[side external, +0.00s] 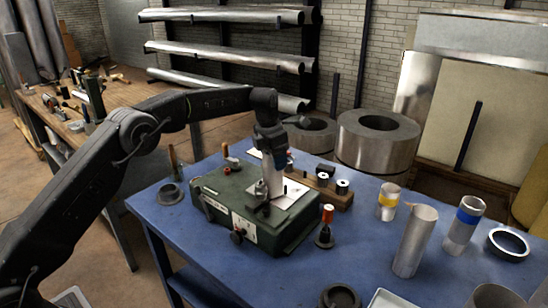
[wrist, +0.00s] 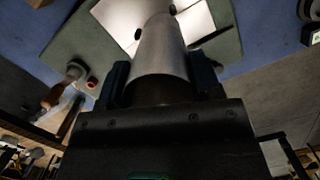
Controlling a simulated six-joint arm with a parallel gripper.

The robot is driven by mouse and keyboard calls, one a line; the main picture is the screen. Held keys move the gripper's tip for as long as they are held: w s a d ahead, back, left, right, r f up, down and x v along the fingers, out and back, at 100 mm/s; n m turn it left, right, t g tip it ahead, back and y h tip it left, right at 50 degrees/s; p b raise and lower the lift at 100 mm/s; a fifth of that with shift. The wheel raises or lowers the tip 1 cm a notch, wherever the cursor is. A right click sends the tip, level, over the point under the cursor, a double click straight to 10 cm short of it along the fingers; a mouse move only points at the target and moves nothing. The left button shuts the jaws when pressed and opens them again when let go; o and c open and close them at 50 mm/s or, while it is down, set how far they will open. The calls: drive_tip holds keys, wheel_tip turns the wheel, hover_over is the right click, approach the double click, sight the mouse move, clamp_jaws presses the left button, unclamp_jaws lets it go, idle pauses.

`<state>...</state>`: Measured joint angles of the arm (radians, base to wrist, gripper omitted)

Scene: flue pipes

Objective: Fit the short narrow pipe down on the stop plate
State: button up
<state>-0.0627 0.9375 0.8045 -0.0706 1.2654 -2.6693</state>
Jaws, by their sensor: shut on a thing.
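My gripper (side external: 272,158) is shut on a narrow grey metal pipe (wrist: 160,50), which stands out between the two fingers in the wrist view. In the side view the held pipe (side external: 268,172) is roughly upright below the fingers, over the green box (side external: 228,190). The pale stop plate (side external: 291,197) lies on top of that box, and it also shows beyond the pipe in the wrist view (wrist: 200,18). The pipe's lower end is partly hidden by a small metal fitting (side external: 261,190), so I cannot tell whether it touches the plate.
A wooden block with dark-and-white round parts (side external: 342,186) sits behind the box. A red-handled tool (side external: 326,225) stands at its right.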

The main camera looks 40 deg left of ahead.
drive_tip(key=shift+f, duration=0.15)
drive_tip(key=o, duration=1.5)
drive_tip(key=shift+o, duration=0.2)
wheel_tip(320, 180, up, 7)
idle(0.4)
